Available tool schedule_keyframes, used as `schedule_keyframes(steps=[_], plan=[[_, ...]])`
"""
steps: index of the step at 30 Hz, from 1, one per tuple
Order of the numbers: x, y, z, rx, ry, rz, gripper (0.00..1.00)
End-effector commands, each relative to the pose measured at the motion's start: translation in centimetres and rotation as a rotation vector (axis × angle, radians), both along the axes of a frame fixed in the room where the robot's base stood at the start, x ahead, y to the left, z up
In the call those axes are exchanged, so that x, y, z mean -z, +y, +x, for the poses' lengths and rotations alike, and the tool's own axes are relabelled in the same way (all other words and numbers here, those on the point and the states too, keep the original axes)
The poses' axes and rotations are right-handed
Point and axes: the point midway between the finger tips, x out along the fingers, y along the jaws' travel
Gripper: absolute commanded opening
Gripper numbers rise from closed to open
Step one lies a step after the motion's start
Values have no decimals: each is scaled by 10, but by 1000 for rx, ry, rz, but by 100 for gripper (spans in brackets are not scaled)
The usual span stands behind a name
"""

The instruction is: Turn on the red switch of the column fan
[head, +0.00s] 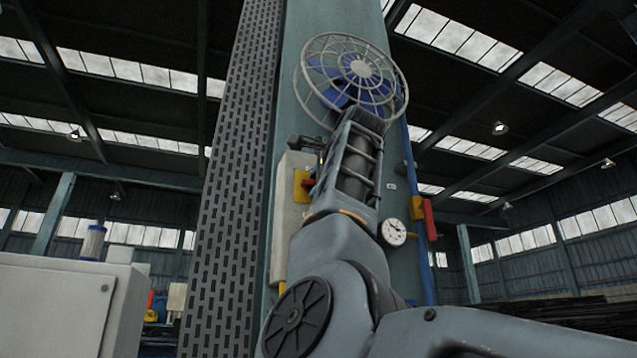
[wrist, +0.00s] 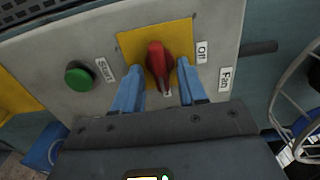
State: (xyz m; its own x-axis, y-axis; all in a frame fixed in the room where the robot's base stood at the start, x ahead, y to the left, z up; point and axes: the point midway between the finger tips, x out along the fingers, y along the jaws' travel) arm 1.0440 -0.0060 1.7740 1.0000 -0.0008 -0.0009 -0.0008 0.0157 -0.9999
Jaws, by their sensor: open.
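In the wrist view the red switch (wrist: 157,60) is a rotary knob on a yellow plate (wrist: 130,43). Its handle runs roughly up and down the picture. A label (wrist: 201,52) to its right is hard to read, and a "Fan" label (wrist: 225,80) is farther right. My gripper (wrist: 159,68) is open, with one blue finger on each side of the knob; I cannot tell whether either touches it. In the head view the caged blue column fan (head: 355,72) is high on the column, and the yellow plate (head: 301,188) is partly hidden by my arm.
A green button (wrist: 78,77) with a "Start" label is left of the switch. A dark rod (wrist: 259,47) sticks out right of the box, and a wire cage (wrist: 290,105) is at the right edge. A pressure gauge (head: 394,232) is on the column (head: 300,50).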

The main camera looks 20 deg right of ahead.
Motion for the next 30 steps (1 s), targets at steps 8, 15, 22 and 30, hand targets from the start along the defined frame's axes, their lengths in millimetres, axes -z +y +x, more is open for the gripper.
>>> schedule_keyframes(steps=[8, 15, 22, 30], plan=[[2, 0, -23, 0, -4, 1, 42], [2, 0, -61, 1, -3, 1, 42], [1, 0, -78, 0, 0, 0, 42], [0, 0, -78, 0, 0, 0, 42]])
